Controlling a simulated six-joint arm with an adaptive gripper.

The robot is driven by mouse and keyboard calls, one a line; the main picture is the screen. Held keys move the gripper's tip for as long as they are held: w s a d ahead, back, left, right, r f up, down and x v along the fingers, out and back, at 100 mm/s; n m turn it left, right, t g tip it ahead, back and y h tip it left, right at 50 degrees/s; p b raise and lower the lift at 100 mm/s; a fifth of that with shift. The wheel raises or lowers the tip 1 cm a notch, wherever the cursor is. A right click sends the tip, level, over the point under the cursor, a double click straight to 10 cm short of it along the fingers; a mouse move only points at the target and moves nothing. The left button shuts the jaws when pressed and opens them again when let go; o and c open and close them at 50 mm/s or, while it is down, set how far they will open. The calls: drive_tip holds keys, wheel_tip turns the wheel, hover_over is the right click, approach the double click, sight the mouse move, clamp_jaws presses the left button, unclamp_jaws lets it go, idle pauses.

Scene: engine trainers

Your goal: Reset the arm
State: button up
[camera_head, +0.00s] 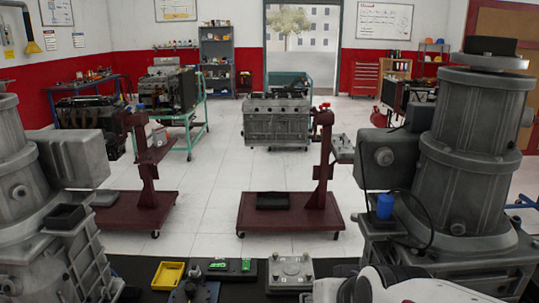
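White and dark rounded parts of my own arm show at the bottom edge of the head view, right of centre, cut off by the frame. My gripper cannot be made out in this view. A dark work surface (140,268) runs along the bottom edge in front of me. It holds a yellow tray (168,275), small green items (246,265) and a square metal plate with several studs (291,270). A blue-grey fixture (195,291) stands at the front, partly cut off.
Large grey machine housings stand close at left (25,190) and right (470,150). A blue cap-like part (385,206) sits by the right one. Beyond, an engine block (277,121) is on a maroon wheeled stand (290,212); another stand (140,212) is left. Open floor lies between them.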

drive_tip(key=s+d+g+h, duration=0.1)
drive_tip(key=s+d, duration=0.2)
drive_tip(key=s, duration=0.6)
drive_tip(key=s+d+g, duration=0.1)
drive_tip(key=s+d, duration=0.3)
drive_tip(key=s, duration=0.5)
drive_tip(key=shift+s+d+r+g+h, duration=0.2)
drive_tip(key=shift+s+g+h, duration=0.1)
drive_tip(key=shift+h, duration=0.1)
idle(2.1)
